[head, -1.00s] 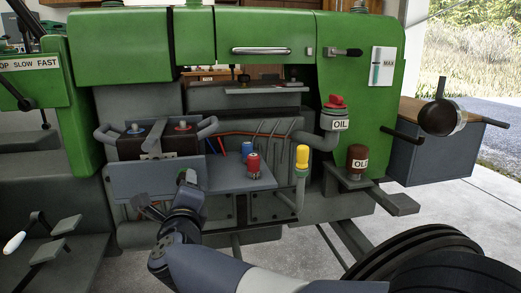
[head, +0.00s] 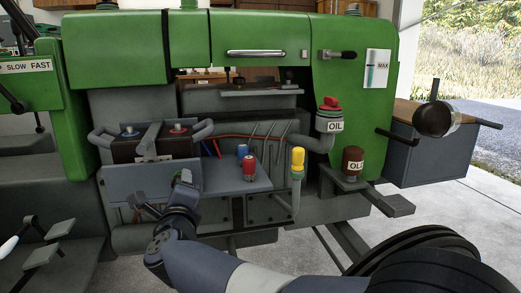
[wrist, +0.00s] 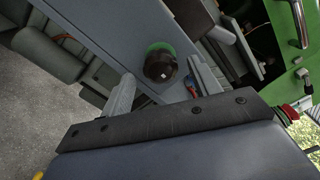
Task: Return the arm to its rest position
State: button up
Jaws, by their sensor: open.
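My gripper (head: 161,194) is open and empty in the head view, low in front of the tractor's grey shelf (head: 135,187). My arm reaches up to it from the bottom of the view, bent at the wrist. In the wrist view, the two fingers of my gripper (wrist: 163,88) stand wide apart. A dark round knob or cap with a green ring (wrist: 160,66) shows between them, on a grey-blue surface. I cannot tell how far it is from the fingertips.
A large tire (head: 450,270) fills the lower right.

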jog(key=p+v, duration=0.2)
jog(key=v, duration=0.7)
jog(key=shift+n, duration=0.5)
jog(key=x, duration=0.5)
jog(key=b+x, duration=0.1)
jog(key=x, duration=0.5)
jog(key=shift+w+r, duration=0.1)
jog(key=shift+r, duration=0.1)
jog(key=shift+s+d+f+n+p, duration=0.1)
jog(key=shift+s+n+p, duration=0.2)
jog(key=shift+n+p, duration=2.9)
jog(key=shift+s+d+r+n+p, duration=0.1)
jog(key=shift+s+n+p, duration=0.25)
jog(key=shift+n+p, duration=2.85)
jog(key=shift+s+d+f+n+p, duration=0.1)
jog(key=shift+s+n+p, duration=0.2)
jog(key=shift+n+p, duration=2.9)
jog(key=shift+m+p, duration=0.55)
jog(key=shift+m, duration=0.05)
